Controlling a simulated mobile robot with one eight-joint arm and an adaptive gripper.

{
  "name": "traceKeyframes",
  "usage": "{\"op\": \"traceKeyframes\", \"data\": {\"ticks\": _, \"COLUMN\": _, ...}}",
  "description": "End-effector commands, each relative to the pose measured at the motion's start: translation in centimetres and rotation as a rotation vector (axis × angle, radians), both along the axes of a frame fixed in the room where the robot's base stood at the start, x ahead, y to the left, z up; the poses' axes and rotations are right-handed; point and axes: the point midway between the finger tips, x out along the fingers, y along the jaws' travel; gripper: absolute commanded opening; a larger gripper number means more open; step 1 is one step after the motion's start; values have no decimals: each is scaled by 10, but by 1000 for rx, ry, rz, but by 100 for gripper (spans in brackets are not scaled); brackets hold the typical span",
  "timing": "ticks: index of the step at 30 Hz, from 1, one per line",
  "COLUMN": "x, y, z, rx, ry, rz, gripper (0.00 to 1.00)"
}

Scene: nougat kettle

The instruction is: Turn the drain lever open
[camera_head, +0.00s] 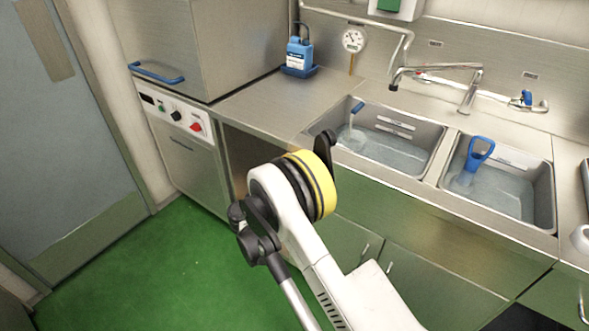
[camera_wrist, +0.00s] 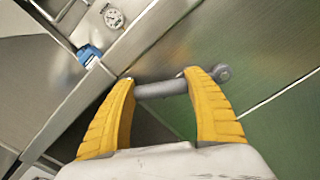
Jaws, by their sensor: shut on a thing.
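The drain lever, a grey rounded bar (camera_wrist: 163,89), shows in the wrist view just beyond the palm of my gripper (camera_wrist: 161,79). Its right end meets a round grey pivot piece by the right fingertip. The two yellow fingers stand apart with the bar spanning between their tips, and they are shut on it. The bar lies along the front of the steel counter edge, above a green cabinet front.
Two water-filled basins, left (camera_head: 385,150) and right (camera_head: 512,202), lie behind the counter's front edge. Green cabinet doors (camera_head: 440,285) are below. A blue bottle (camera_head: 299,54) and a dial thermometer (camera_head: 353,40) are at the back. Green floor (camera_head: 150,270) is clear at left.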

Motion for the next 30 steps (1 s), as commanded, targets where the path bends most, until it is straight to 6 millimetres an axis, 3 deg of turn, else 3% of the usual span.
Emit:
{"op": "traceKeyframes", "data": {"ticks": 9, "x": 0, "y": 0, "z": 0, "rx": -1, "ry": -1, "rz": -1, "gripper": 19}}
{"op": "traceKeyframes", "data": {"ticks": 10, "x": 0, "y": 0, "z": 0, "rx": -1, "ry": -1, "rz": -1, "gripper": 66}}
{"op": "traceKeyframes", "data": {"ticks": 12, "x": 0, "y": 0, "z": 0, "rx": -1, "ry": -1, "rz": -1, "gripper": 84}}
{"op": "traceKeyframes", "data": {"ticks": 23, "x": -3, "y": 3, "z": 0, "rx": 0, "ry": 0, "rz": 1, "gripper": 84}}
{"op": "traceKeyframes", "data": {"ticks": 30, "x": -37, "y": 30, "z": 0, "rx": 0, "ry": 0, "rz": 4, "gripper": 84}}
